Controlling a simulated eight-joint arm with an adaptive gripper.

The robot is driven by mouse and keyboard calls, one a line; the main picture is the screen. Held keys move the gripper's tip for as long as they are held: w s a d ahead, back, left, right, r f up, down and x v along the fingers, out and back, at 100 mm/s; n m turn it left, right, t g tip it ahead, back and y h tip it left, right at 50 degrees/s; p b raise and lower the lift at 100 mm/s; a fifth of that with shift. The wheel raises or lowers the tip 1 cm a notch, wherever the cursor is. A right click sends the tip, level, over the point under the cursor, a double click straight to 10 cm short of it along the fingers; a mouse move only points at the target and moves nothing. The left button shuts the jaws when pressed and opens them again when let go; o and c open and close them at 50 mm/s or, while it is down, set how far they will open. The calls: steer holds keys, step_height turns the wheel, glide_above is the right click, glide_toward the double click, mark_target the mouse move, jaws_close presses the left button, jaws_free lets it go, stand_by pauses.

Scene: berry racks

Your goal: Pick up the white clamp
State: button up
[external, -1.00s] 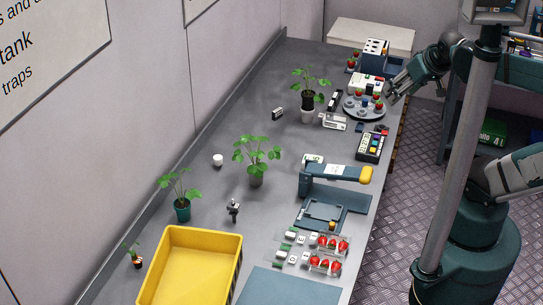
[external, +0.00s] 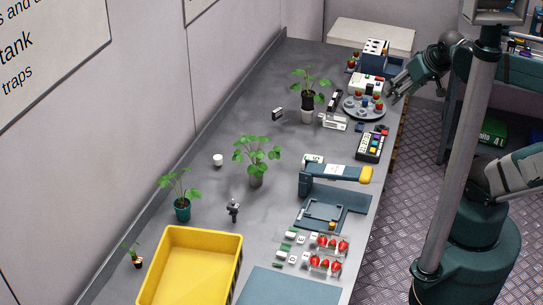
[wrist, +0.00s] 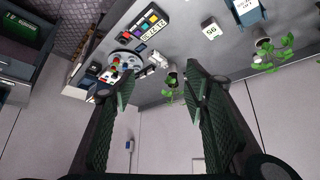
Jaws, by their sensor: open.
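A small white frame-like piece (external: 334,122), which may be the white clamp, lies on the grey bench beside the round grey tray (external: 365,106). It is small, and I cannot make out its exact shape. In the wrist view a white piece (wrist: 158,59) shows between the tray and the potted plant, beyond my fingertips. My gripper (external: 394,90) is over the right edge of the bench, to the right of the tray and apart from the white piece. In the wrist view my gripper (wrist: 160,90) has its two fingers wide apart with nothing between them.
A potted plant (external: 309,85) stands just left of the white piece. A panel with coloured buttons (external: 370,147) lies in front of it. A blue press-like device (external: 335,172) with a yellow end and a yellow bin (external: 190,234) stand nearer.

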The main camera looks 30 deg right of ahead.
steer(key=w+a+f+m+g+b, duration=0.2)
steer(key=f+m, duration=0.1)
steer(key=f, duration=0.5)
steer(key=w+a+f+m+g+b, duration=0.2)
steer(key=f+m, duration=0.1)
steer(key=f, duration=0.6)
steer(key=w+a+f+m+g+b, duration=0.2)
steer(key=a+f+m, duration=0.1)
steer(key=f, duration=0.5)
steer(key=shift+w+f+g+b, duration=0.1)
steer(key=shift+f+g+b, duration=0.1)
steer(key=shift+g+b, duration=0.2)
steer(key=shift+a+f+m, duration=0.15)
steer(key=shift+f+m, duration=0.15)
steer(key=shift+f, duration=0.35)
steer(key=shift+f, duration=0.1)
steer(key=shift+f, duration=1.2)
steer(key=shift+f+b, duration=0.1)
steer(key=shift+b, duration=0.2)
